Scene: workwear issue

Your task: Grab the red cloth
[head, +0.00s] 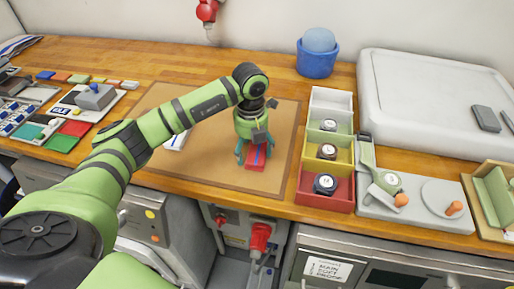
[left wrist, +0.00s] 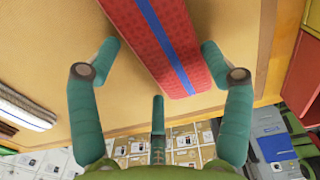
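The red cloth (head: 257,163), folded into a block with a blue stripe, lies on the tan mat (head: 205,168) near the worktop's front edge. In the left wrist view the red cloth (left wrist: 148,28) fills the upper middle. My left gripper (head: 254,153) points down over it. In the left wrist view the left gripper (left wrist: 160,50) has its fingers spread, one on each side of the cloth. A gap shows on the left; the right finger is close to the cloth, and I cannot tell if it touches. My right gripper is not in view.
A folded white cloth (head: 176,138) lies left on the mat, partly behind my arm. Right of the mat stands a row of white, yellow and red bins (head: 325,198) holding round items. A blue tub (head: 317,63) stands behind. Coloured pieces and trays crowd the left.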

